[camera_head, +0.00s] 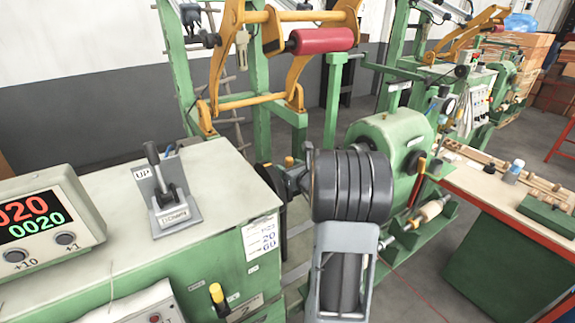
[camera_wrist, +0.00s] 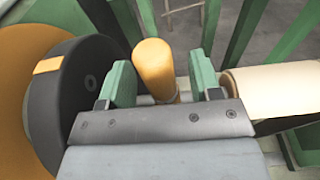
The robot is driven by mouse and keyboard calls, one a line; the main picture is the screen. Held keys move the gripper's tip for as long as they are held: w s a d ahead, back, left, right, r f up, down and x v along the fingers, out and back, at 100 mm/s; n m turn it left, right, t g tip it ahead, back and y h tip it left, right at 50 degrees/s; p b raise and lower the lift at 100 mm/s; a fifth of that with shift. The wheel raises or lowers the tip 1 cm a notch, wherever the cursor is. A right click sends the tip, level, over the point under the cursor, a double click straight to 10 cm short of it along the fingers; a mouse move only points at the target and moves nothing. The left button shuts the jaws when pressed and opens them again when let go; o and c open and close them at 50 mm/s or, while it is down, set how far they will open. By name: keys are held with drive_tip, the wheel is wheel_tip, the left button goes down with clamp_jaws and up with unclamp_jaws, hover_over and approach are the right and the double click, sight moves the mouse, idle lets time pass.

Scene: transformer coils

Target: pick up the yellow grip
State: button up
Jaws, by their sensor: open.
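The yellow grip (camera_wrist: 153,62) is a rounded, upright-looking cylinder in the middle of the wrist view. My gripper (camera_wrist: 159,70) has its two green fingers apart, one on each side of the grip in the picture. The grip is closer to the left finger, and a gap shows on its right. I see no contact; how deep it sits between the fingers is hard to tell. Its lower end is partly hidden by the gripper's front plate. In the head view my dark wrist hides the fingers, and I cannot pick out this grip surely.
A black disc (camera_wrist: 88,88) with an orange mark stands close left of my gripper; a cream roll (camera_wrist: 275,90) lies right. In the head view, a green cabinet (camera_head: 150,240) with a lever stands left, a green machine housing (camera_head: 385,135) behind my wrist, and a workbench (camera_head: 490,185) right.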

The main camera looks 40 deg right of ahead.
drive_tip(key=shift+c, duration=0.2)
drive_tip(key=c, duration=1)
clamp_jaws()
drive_tip(key=shift+r, duration=0.15)
